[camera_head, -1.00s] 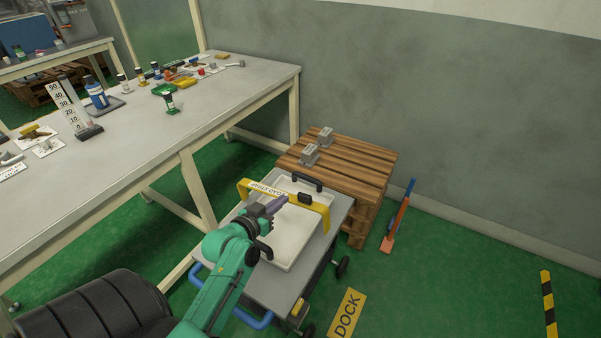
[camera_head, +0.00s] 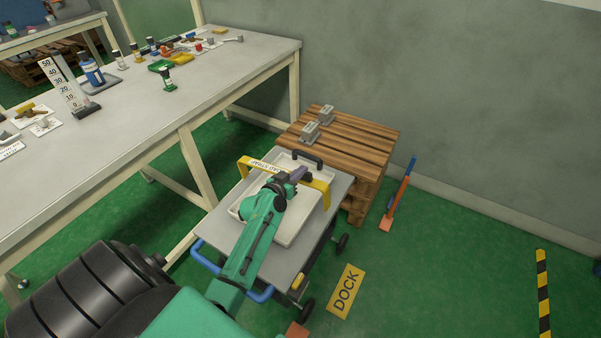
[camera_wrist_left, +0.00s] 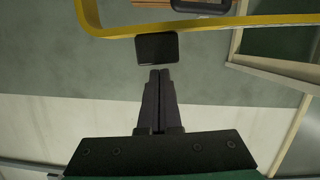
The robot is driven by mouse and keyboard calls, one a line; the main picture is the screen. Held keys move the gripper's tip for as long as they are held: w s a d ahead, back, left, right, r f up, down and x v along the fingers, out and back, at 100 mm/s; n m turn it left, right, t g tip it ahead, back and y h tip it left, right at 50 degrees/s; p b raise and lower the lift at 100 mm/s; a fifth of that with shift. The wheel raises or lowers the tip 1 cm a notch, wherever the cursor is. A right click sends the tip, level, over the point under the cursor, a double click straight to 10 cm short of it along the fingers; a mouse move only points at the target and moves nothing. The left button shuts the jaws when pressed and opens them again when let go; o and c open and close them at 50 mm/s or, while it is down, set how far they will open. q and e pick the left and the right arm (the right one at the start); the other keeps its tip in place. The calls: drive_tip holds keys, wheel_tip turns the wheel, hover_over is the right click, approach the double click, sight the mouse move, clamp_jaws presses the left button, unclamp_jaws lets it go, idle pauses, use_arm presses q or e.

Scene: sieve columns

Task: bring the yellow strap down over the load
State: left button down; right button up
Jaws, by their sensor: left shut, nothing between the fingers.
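The yellow strap (camera_head: 321,186) stands as a raised arch across the white tray (camera_head: 285,240) on the cart. A label is on its left part, and a black tab sits on it near my gripper. My left gripper (camera_head: 298,173) is shut and empty, with its fingertips at the strap by the tab. In the left wrist view the closed fingers (camera_wrist_left: 159,73) point at the black tab (camera_wrist_left: 157,47), with a small gap showing in the picture. The yellow strap (camera_wrist_left: 225,22) runs just beyond it. My arm hides much of the tray's inside. My right gripper is not in view.
The grey cart (camera_head: 285,262) has a blue handle (camera_head: 262,295). A wooden pallet stack (camera_head: 350,150) with two grey blocks stands behind it. A long workbench (camera_head: 150,130) with several items is at the left. The green floor is open to the right, around the DOCK sign (camera_head: 346,290).

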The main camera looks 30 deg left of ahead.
sight(309, 185)
use_arm(q)
drive_tip(key=shift+f, duration=0.1)
drive_tip(key=shift+m, duration=0.4)
drive_tip(key=d+f, duration=0.1)
drive_tip(key=d+f+b, duration=0.1)
drive_tip(key=f, duration=0.1)
drive_tip(key=f+b, duration=0.1)
drive_tip(key=shift+d+f, duration=0.3)
drive_tip(key=shift+d, duration=0.25)
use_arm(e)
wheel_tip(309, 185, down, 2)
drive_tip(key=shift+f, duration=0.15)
use_arm(q)
drive_tip(key=shift+f, duration=0.1)
wheel_tip(309, 185, up, 6)
drive_tip(key=p, duration=0.4)
drive_tip(key=shift+w+f+p, duration=0.1)
drive_tip(key=shift+f+p, duration=0.15)
drive_tip(key=shift+p, duration=0.05)
drive_tip(key=f+v, duration=0.1)
drive_tip(key=v, duration=0.8)
drive_tip(key=shift+s, duration=0.5)
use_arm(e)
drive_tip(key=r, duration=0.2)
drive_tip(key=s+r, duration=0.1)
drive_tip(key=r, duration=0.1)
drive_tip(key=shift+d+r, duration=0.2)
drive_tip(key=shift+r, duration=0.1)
use_arm(q)
drive_tip(key=shift+d+r, duration=0.1)
